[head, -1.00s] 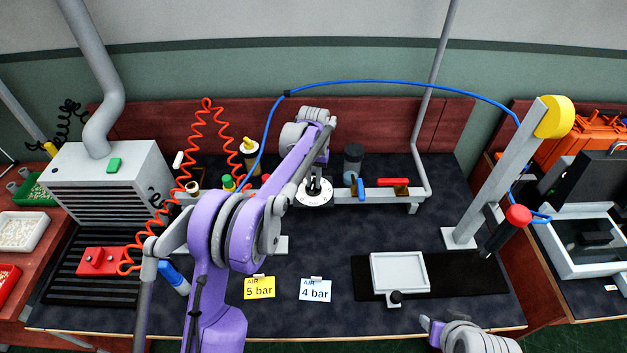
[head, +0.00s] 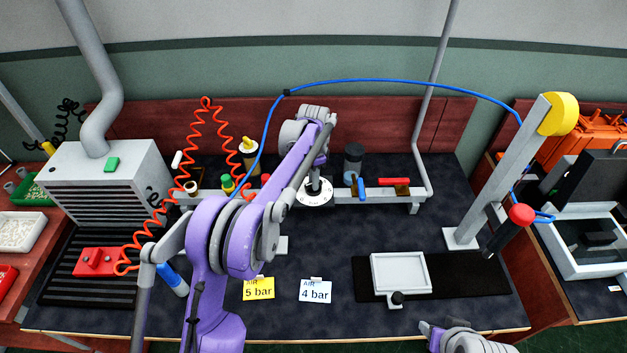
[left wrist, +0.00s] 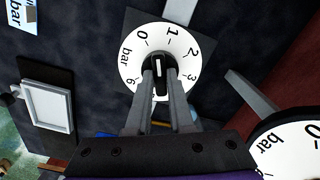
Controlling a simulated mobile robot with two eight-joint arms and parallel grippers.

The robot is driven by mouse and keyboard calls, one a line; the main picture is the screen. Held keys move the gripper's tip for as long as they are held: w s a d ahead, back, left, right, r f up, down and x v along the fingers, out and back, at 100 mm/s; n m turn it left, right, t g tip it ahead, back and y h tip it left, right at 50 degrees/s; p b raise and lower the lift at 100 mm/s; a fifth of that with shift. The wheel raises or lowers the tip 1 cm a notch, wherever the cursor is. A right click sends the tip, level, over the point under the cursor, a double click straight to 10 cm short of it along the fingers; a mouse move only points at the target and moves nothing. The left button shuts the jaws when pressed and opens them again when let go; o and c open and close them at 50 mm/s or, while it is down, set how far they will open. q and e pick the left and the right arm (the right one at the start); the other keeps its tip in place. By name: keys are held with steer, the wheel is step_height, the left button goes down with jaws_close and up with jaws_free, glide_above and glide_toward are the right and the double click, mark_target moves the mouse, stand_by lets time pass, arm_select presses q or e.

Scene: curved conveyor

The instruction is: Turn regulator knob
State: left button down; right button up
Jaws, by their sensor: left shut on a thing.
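The regulator has a round white dial (head: 314,193) on the air line at the back of the bench. In the left wrist view the dial (left wrist: 131,62) shows 0, 1, 2, 3, 6 and "bar", and a black knob (left wrist: 159,66) with a white line sits at its centre. My left gripper (left wrist: 159,72) is shut on the knob from above, one finger on each side. In the head view my left gripper (head: 313,181) is mostly hidden by its own arm. My right gripper (head: 428,330) shows only partly at the lower edge; its jaws are unclear.
A yellow "5 bar" card (head: 259,289) and a white "4 bar" card (head: 315,291) lie at the bench front. A blue-handled valve (head: 361,189) and a red lever (head: 394,181) are right of the dial. A grey tray (head: 401,260) lies front right.

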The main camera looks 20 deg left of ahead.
arm_select(q)
steer(key=m, duration=0.5)
steer(key=shift+m, duration=0.3)
steer(key=m, duration=0.5)
steer(key=shift+m, duration=0.3)
steer(key=m, duration=0.5)
steer(key=shift+b, duration=0.35)
steer(key=m, duration=0.6)
steer(key=shift+m, duration=0.3)
steer(key=c, duration=0.8)
jaws_free()
steer(key=shift+r, duration=0.1)
